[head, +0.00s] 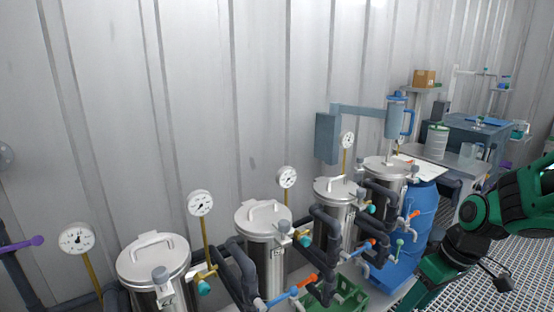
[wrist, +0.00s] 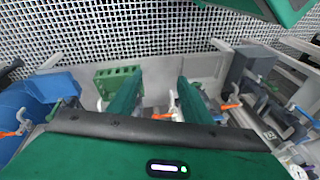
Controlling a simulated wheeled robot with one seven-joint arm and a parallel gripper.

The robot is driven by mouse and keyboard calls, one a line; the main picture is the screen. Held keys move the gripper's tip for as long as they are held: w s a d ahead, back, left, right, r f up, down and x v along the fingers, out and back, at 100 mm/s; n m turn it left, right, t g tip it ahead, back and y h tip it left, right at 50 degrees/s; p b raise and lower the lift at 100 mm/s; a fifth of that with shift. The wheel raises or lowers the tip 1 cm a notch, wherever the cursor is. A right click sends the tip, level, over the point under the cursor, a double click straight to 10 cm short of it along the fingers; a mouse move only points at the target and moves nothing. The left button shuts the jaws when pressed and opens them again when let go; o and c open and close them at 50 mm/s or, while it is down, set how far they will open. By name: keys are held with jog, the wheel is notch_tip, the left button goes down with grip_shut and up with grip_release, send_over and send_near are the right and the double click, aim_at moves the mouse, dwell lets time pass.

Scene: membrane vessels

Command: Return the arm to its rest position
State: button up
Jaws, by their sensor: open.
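My green and black arm (head: 470,240) comes in from the right edge in the head view, and its lower end runs off the bottom. My gripper (wrist: 159,84) shows in the wrist view with its two green fingers apart and nothing between them. Beyond the fingers are a pale grey surface and the metal floor grating. In the head view I cannot make out the fingertips.
Several steel vessels (head: 262,225) with lids, gauges (head: 200,203) and dark pipes line the corrugated wall. A blue drum (head: 412,235) stands close left of my arm. A green crate (head: 340,298) sits below the pipes. Grating (head: 505,252) lies open at right.

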jog(key=s+d+r+m+h, duration=0.1)
jog(key=s+d+r+m, duration=0.1)
jog(key=s, duration=0.3)
jog(key=s+d+r+m, duration=0.2)
jog(key=s+d+m, duration=0.2)
jog(key=s+m, duration=0.1)
jog(key=s+d+r+m+g+h, duration=0.1)
jog(key=s+d+r+m, duration=0.2)
jog(key=s+d, duration=0.1)
jog(key=shift+s+h, duration=0.3)
jog(key=shift+s, duration=0.25)
